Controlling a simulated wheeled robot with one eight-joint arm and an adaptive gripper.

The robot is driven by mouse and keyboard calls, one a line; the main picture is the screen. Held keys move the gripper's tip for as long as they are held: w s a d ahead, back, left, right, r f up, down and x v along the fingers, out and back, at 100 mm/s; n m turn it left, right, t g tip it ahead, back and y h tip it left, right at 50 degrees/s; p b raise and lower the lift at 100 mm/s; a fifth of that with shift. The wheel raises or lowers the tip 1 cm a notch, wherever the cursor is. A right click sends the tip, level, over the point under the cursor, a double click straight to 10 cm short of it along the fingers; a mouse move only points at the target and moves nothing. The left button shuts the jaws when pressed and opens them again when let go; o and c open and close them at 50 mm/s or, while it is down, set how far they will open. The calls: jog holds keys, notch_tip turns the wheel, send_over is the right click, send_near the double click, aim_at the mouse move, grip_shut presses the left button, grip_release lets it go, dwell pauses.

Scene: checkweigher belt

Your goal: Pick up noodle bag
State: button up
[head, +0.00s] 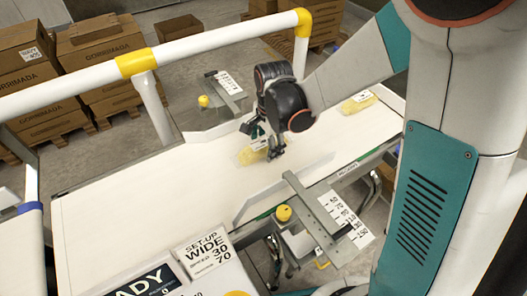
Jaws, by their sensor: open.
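A pale yellow bag (248,155) lies on the white belt (130,200), between the two angled guide plates. It looks like a noodle bag, but its print is too small to read. My gripper (264,148) is open and pointed down right at this bag, its dark fingers covering part of it. I cannot tell whether the fingers touch the bag. A second yellow bag (358,102) with a white label lies farther along the belt at the right, behind my arm and apart from my gripper.
Guide plates (262,198) flank the belt. Yellow knobs (283,213) and scale plates (345,217) sit at both sides. A white rail with yellow joints (136,63) runs along the far side. Cartons (28,58) stand on pallets behind. Sign cards (207,254) are at the front. The left belt is clear.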

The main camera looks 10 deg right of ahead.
jog(key=shift+w+f, duration=0.15)
jog(key=shift+f, duration=0.6)
jog(key=shift+r, duration=0.1)
jog(key=c, duration=1.3)
jog(key=shift+c, duration=0.2)
